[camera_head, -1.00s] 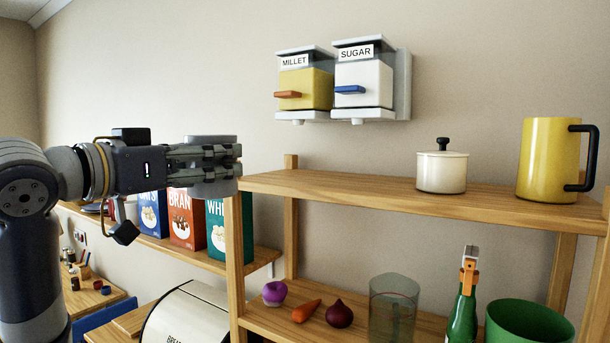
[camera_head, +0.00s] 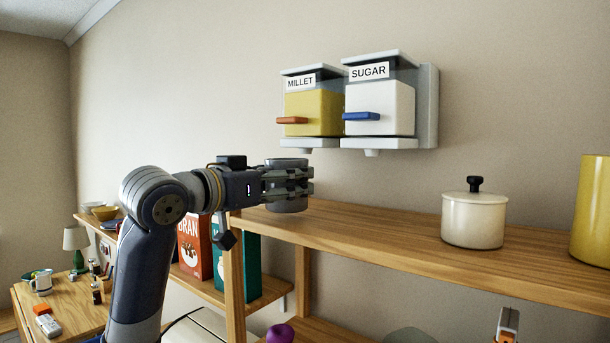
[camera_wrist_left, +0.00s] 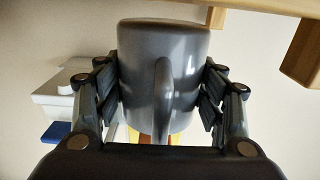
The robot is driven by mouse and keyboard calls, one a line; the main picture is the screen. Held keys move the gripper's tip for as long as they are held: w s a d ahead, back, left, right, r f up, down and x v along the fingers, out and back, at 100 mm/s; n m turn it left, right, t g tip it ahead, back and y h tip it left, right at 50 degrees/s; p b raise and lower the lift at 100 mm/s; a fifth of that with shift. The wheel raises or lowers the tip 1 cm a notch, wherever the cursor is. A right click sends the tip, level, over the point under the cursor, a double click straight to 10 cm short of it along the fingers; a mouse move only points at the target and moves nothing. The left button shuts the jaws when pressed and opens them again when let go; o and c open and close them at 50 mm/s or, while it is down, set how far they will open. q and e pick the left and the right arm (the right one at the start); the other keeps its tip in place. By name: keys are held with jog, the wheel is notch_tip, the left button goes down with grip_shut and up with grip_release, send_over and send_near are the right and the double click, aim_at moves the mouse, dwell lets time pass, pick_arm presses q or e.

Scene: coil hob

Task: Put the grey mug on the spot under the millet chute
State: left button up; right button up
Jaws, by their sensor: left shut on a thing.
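My left gripper (camera_head: 300,185) is shut on the grey mug (camera_head: 287,204), near the left end of the top shelf. In the left wrist view the mug (camera_wrist_left: 185,60) sits between the two fingers, its handle toward the palm. In the head view the fingers hide the mug's middle. I cannot tell whether its base touches the shelf. The millet dispenser (camera_head: 313,112), yellow with an orange lever, hangs on the wall above and slightly right of the mug. Its chute (camera_head: 303,150) is at the underside. The spot below it is not clearly visible.
The sugar dispenser (camera_head: 380,108) with a blue lever hangs right of the millet one. The shelf between gripper and pot is clear.

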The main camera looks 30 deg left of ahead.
pick_arm(q)
jog(key=w, duration=0.1)
jog(key=w+p, duration=0.1)
jog(key=w, duration=0.1)
jog(key=shift+w+d+r, duration=0.1)
jog(key=shift+w+r, duration=0.15)
jog(key=shift+w, duration=0.1)
jog(key=shift+w+d+f+p, duration=0.1)
jog(key=shift+w+f+p, duration=0.2)
jog(key=shift+w, duration=0.3)
jog(key=shift+w+d+f+p, duration=0.1)
jog(key=shift+w+f+p, duration=0.1)
jog(key=shift+w+p, duration=0.3)
jog(key=shift+w+f, duration=0.25)
jog(key=shift+f, duration=0.25)
jog(key=shift+s+a, duration=0.15)
jog(key=shift+s, duration=0.2)
jog(key=o, duration=1.3)
jog(key=shift+w+f, duration=0.15)
pick_arm(e)
jog(key=w+r, duration=0.2)
jog(key=r, duration=0.1)
jog(key=shift+w+a, duration=0.1)
jog(key=shift+w, duration=0.15)
